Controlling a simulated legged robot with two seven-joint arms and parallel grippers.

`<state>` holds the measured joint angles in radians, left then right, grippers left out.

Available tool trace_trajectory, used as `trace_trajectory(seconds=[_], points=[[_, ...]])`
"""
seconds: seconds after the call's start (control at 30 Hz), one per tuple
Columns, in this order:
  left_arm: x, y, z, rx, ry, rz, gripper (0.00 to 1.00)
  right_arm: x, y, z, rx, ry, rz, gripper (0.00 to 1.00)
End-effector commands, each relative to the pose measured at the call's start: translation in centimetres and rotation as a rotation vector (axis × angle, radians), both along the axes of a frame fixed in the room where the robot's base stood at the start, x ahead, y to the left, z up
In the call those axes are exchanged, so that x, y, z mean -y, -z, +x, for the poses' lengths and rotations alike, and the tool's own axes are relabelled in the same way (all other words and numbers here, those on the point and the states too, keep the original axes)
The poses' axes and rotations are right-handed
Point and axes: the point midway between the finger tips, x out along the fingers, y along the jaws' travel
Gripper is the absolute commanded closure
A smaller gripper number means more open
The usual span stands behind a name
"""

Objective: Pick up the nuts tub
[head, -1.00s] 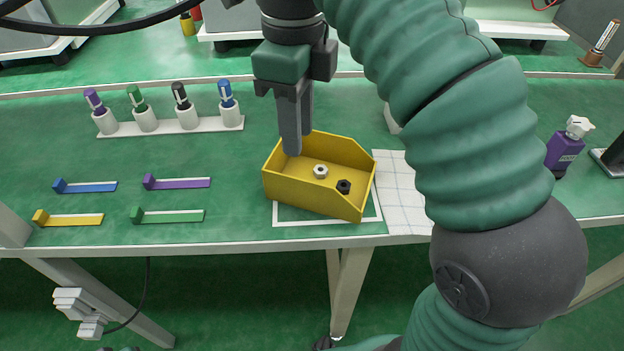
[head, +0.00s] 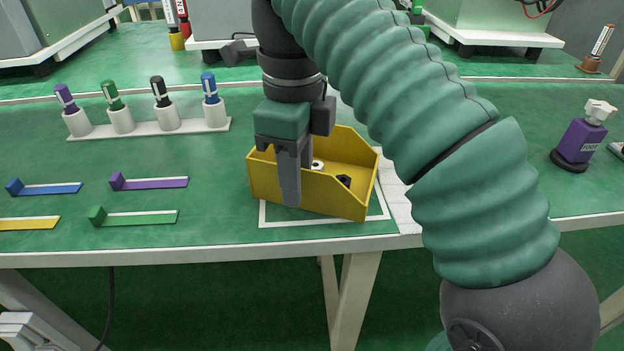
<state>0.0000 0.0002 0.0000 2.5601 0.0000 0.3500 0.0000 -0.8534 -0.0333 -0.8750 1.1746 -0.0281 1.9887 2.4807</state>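The nuts tub is a yellow open bin (head: 335,197) with a sloped side. It stands on the green table inside a white outline. A pale nut (head: 317,165) and a black nut (head: 344,180) show inside it. My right gripper (head: 298,190) points down at the tub's near wall. One finger is in front of the wall, and the other shows behind it, its tip hidden. I cannot tell whether the fingers touch or press the wall. My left gripper is not in view.
A white rack (head: 150,130) with several capped markers stands at the back left. Several coloured strips (head: 140,218) lie at the left front. A purple bottle (head: 580,140) stands at the right. My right arm covers part of the table right of the tub.

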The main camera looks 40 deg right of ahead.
Motion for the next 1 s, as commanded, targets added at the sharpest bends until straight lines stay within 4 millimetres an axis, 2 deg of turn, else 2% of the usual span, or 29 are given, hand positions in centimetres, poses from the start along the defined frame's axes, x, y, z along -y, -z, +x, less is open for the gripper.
trace_trajectory(seconds=[0.07,0.2,0.3,1.0], points=[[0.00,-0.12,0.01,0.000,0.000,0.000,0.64,0.01,-0.11,0.01,0.000,0.000,0.000,0.72],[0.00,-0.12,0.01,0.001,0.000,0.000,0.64,0.00,-0.10,0.01,0.000,0.000,0.000,0.91],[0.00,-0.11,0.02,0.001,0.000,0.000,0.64,0.00,-0.09,0.02,0.000,0.000,0.000,1.00],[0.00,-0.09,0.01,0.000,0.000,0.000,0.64,-0.02,-0.06,0.04,0.000,-0.001,0.000,1.00]])
